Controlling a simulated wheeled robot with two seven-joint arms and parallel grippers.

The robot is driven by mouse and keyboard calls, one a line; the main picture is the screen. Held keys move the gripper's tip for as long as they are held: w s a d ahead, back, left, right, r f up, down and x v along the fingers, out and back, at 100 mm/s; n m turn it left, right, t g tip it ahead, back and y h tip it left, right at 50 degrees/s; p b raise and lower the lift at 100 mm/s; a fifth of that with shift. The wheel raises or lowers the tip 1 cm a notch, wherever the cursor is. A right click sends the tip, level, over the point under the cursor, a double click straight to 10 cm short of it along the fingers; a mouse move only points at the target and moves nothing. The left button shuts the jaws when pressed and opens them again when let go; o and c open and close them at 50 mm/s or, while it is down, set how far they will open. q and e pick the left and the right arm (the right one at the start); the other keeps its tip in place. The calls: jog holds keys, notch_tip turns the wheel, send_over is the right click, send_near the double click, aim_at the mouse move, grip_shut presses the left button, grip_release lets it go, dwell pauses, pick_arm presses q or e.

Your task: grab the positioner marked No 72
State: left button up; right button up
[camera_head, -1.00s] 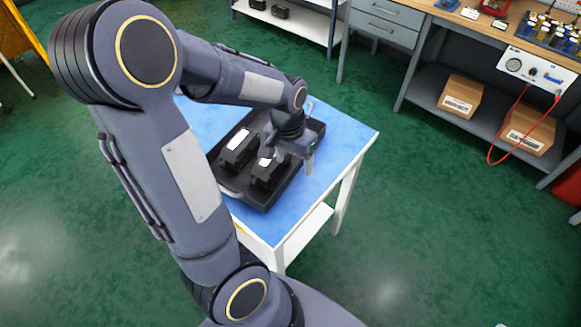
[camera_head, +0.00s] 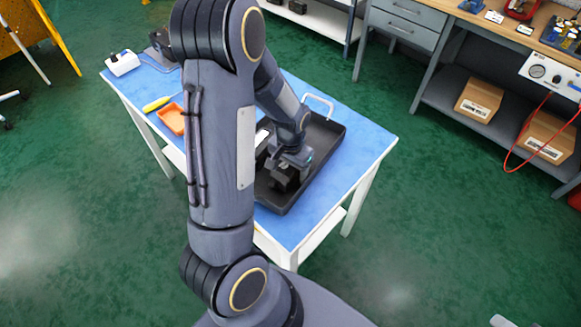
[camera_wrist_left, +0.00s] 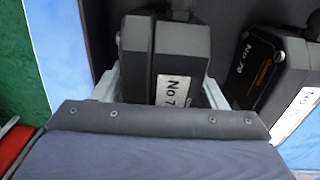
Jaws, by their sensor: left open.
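One black positioner (camera_wrist_left: 180,50) with a white label starting "No 7" is in the left wrist view; its last digit is hidden by my gripper body. My left gripper (camera_wrist_left: 160,92) is open, with a finger on either side of this positioner. In the head view my left gripper (camera_head: 293,160) is low over the tray, with the dark positioner (camera_head: 282,180) under it. A second black positioner (camera_wrist_left: 265,70) stands to the right in the left wrist view; its marking looks like "No 70", with the last digit unclear. My right gripper is not in view.
The positioners stand in a black tray (camera_head: 325,135) with a metal handle (camera_head: 318,101) on a blue-topped table (camera_head: 365,140). An orange bin (camera_head: 171,118), a yellow-handled tool (camera_head: 157,104) and a white device (camera_head: 122,62) are at the table's left. The tray's far right is clear.

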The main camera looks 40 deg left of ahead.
pick_arm(q)
jog(key=c, duration=1.1)
jog(key=shift+c, duration=0.3)
jog(key=shift+r, duration=0.2)
